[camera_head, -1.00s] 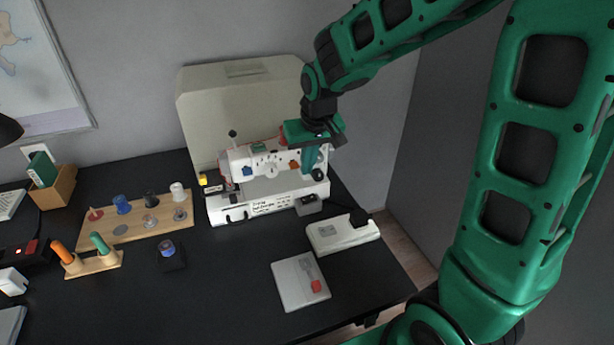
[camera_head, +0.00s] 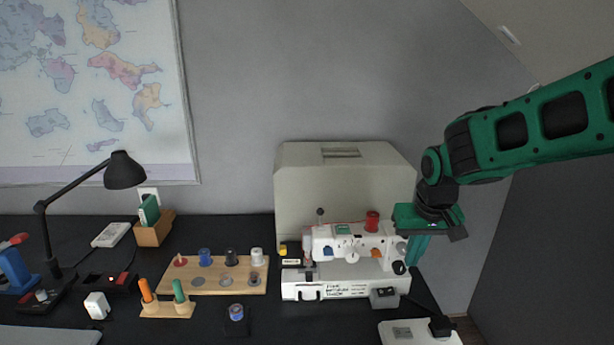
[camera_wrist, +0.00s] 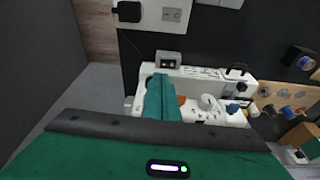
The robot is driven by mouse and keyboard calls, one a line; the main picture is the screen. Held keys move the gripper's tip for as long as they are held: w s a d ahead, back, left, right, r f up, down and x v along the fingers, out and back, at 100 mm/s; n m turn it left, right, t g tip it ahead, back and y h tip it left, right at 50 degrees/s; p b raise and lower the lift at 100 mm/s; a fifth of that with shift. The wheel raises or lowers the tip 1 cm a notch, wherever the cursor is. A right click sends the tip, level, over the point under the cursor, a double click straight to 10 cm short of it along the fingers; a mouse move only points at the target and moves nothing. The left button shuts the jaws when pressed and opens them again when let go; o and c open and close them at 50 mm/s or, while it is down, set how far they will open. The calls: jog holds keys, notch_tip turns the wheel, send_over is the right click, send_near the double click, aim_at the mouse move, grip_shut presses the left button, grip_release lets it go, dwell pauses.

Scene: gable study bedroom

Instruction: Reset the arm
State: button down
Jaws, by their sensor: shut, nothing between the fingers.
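My gripper (camera_head: 415,250) is green and points down at the right end of the white sewing machine (camera_head: 330,290). Its fingers are together with nothing between them. In the wrist view the shut green fingers (camera_wrist: 160,98) overlap part of the sewing machine (camera_wrist: 210,75); whether they touch it I cannot tell. My arm comes in from the right edge of the head view.
A beige machine cover (camera_head: 345,165) stands behind the machine. A wooden spool board (camera_head: 215,275), a two-peg stand (camera_head: 168,310) and a black desk lamp (camera_head: 125,170) are to the left. The wall is close behind.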

jog(key=s+d+m+g, duration=0.1)
jog(key=s+d, duration=0.5)
jog(key=s, duration=0.7)
jog(key=s+d+m+g, duration=0.1)
jog(key=s+d+m, duration=0.3)
jog(key=s, duration=0.9)
jog(key=d, duration=0.3)
jog(key=shift+s+r+g, duration=0.15)
jog(key=shift+r+g, duration=0.2)
jog(key=shift+g, duration=0.05)
jog(key=shift+w+f, duration=0.25)
jog(key=shift+w, duration=0.45)
jog(key=c, duration=2.5)
grip_release()
